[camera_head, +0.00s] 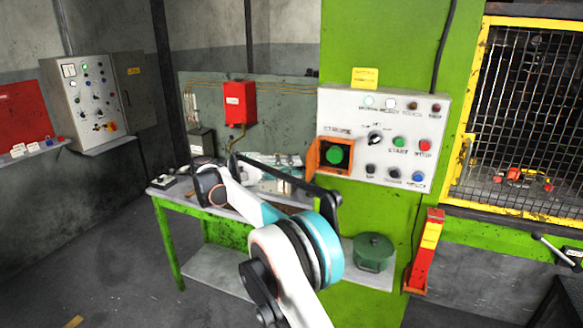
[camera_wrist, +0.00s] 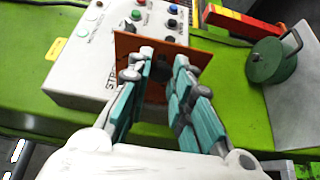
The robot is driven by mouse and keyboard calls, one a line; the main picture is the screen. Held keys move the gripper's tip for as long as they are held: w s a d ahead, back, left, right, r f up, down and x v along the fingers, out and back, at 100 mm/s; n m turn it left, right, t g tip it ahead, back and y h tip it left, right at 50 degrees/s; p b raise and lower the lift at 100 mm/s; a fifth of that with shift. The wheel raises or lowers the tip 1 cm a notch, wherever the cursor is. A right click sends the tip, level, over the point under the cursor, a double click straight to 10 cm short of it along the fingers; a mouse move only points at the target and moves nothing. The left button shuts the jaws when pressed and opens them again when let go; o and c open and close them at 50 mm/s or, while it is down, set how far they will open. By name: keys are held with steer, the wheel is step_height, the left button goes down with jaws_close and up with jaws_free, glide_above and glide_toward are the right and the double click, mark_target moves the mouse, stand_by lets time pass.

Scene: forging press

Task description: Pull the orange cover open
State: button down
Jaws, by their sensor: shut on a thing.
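The orange cover (camera_head: 314,157) is on the white control panel (camera_head: 384,108), by the word STROKE. In the wrist view the cover (camera_wrist: 126,44) is an orange plate in front of the panel (camera_wrist: 80,82). My gripper (camera_wrist: 164,64) is shut on the cover, with its grey and teal fingers at the plate. The fingers hide part of the plate, so the exact contact and how far the cover stands open cannot be told.
A green table (camera_head: 188,207) with items on it stands below and left of the panel. A green lidded pot (camera_head: 373,252) is below the panel. A red and yellow post (camera_head: 427,250) and a yellow-framed mesh guard (camera_head: 470,115) are at the right.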

stand_by(0.3)
steer(key=c, duration=1.4)
jaws_free()
